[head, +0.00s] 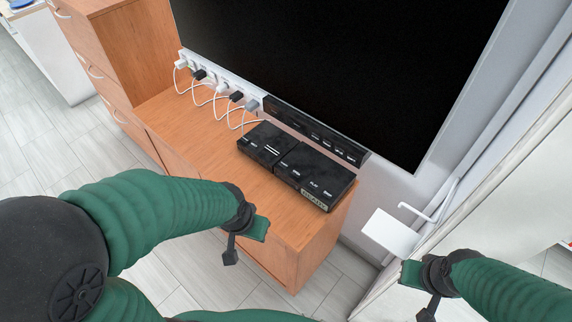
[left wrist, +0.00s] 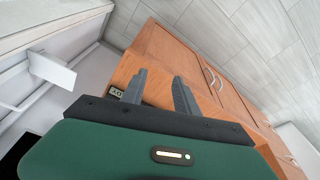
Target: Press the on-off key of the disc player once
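Two flat black boxes sit side by side on the wooden cabinet. The right box (head: 315,175) has a word like "PLAY" on top and a pale label on its front edge; it looks like the disc player. The left box (head: 265,143) also has small white markings. The on-off key is too small to pick out. My left gripper (head: 230,257) hangs in front of the cabinet, apart from the boxes; in the left wrist view its two fingers (left wrist: 160,92) stand apart with nothing between. My right gripper (head: 427,312) is at the lower right, away from the cabinet, its fingers unclear.
A long black bar with buttons (head: 315,130) lies behind the boxes, under a large dark screen (head: 350,60). Plugs with white cables (head: 222,90) line the cabinet's back left. A taller drawer unit (head: 110,50) stands left. A white panel (head: 390,233) juts out right of the cabinet (head: 180,120).

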